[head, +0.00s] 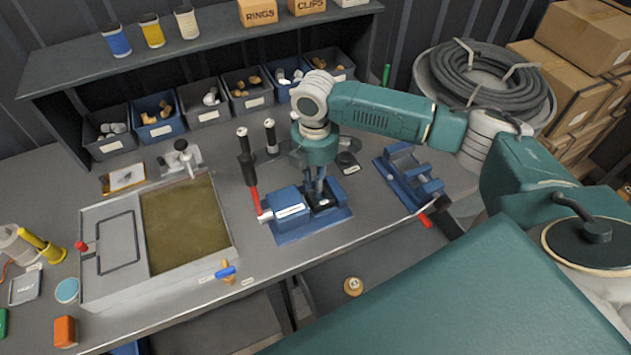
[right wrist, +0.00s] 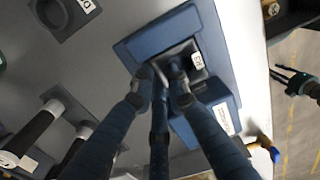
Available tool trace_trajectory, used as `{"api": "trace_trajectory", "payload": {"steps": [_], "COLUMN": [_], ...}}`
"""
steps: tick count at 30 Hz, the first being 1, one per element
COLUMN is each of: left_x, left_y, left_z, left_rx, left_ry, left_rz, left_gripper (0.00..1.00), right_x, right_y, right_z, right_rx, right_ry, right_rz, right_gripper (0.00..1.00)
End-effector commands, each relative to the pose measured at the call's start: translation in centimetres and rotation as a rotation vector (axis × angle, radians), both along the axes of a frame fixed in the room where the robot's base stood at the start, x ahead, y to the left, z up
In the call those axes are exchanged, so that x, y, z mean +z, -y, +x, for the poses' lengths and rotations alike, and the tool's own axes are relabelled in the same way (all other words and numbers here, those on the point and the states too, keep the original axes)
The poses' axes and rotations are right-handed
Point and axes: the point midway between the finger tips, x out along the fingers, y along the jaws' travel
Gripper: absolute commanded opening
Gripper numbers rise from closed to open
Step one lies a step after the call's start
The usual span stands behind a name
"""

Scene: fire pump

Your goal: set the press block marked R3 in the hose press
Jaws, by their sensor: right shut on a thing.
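The blue hose press (head: 290,209) stands near the front edge of the bench, with a red lever at its left. My right gripper (head: 318,197) points down into its dark opening. In the right wrist view, the fingers (right wrist: 168,78) are closed on a dark press block (right wrist: 190,55) at the press's opening (right wrist: 150,45). A small white tag shows there, but I cannot read it surely. The fingers hide much of the block, so I cannot tell whether it is fully seated. A dark, jaw-like shape at the right edge of that view may be my left gripper (right wrist: 295,82).
A dark square piece with a tag (head: 346,161) lies behind the press. A blue cradle (head: 408,178) with a red handle stands at the right. Two black upright handles (head: 270,136) stand behind left. A grey tank (head: 115,245) fills the left bench. Bins line the back.

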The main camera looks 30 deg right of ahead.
Motion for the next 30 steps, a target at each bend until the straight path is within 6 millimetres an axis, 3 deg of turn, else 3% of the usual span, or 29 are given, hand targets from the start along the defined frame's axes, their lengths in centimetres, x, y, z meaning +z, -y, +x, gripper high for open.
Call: {"api": "trace_trajectory", "payload": {"steps": [9,10,11,22,26,30], "left_x": [0.1,0.1,0.0,-0.1,-0.6,-1.4], "left_y": [-0.1,-0.1,-0.1,-0.1,-0.1,-0.1], "left_z": [-0.4,-0.5,-0.6,-1.2,-1.2,-1.1], "left_rx": [0.001,0.001,0.001,0.000,-0.001,-0.002], "left_ry": [-0.006,-0.007,-0.009,-0.018,-0.018,-0.016], "left_rz": [0.001,0.001,0.002,0.003,0.002,0.002], "left_gripper": [0.40,0.40,0.40,0.40,0.40,0.40], "right_x": [-0.6,-0.6,-0.6,-0.7,0.6,3.5], "right_y": [0.0,0.0,0.0,0.0,-0.1,0.0], "right_z": [0.0,0.0,0.0,-0.2,-0.1,0.1], "right_rx": [-0.001,-0.001,-0.001,0.001,0.002,0.000], "right_ry": [0.001,0.000,0.000,-0.006,-0.004,0.001], "right_rz": [0.001,0.000,0.000,-0.001,0.001,0.001], "right_gripper": [0.00,0.20,0.23,0.23,0.23,0.23]}}
